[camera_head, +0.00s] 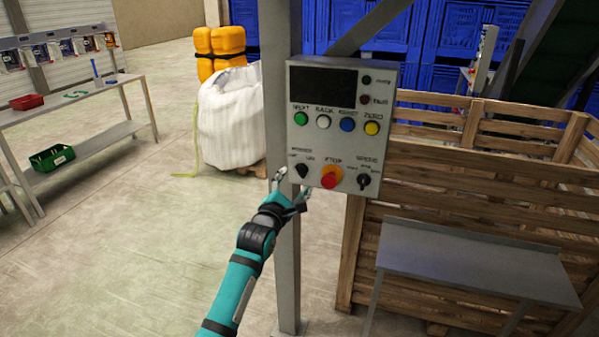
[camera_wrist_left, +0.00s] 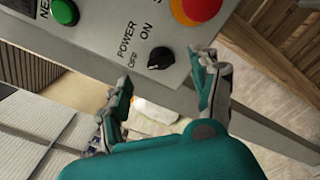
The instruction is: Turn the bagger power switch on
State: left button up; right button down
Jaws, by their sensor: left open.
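The bagger power switch (camera_head: 302,171) is a small black rotary knob at the lower left of a grey control box (camera_head: 343,78). In the left wrist view the switch (camera_wrist_left: 161,57) sits beside the labels POWER, OFF and ON; I cannot tell which label it points at. My left gripper (camera_head: 293,184) is open just below and in front of the switch. In the left wrist view the two fingers of the left gripper (camera_wrist_left: 164,78) stand either side of the knob, apart from it. My right gripper is not in view.
A red emergency stop (camera_head: 329,180) on an orange base is just right of the switch, with another black knob (camera_head: 364,180) beyond. The box hangs on a grey post (camera_head: 278,90). A wooden crate (camera_head: 430,204) and metal table (camera_head: 470,262) stand right. Open floor lies left.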

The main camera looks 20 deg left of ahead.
aim_at(300, 173)
pick_arm(q)
jog(key=w, duration=0.4)
jog(key=shift+w+d, duration=0.1)
jog(key=shift+w, duration=0.8)
jog(key=c, duration=1.2)
jog(key=shift+o, duration=0.2)
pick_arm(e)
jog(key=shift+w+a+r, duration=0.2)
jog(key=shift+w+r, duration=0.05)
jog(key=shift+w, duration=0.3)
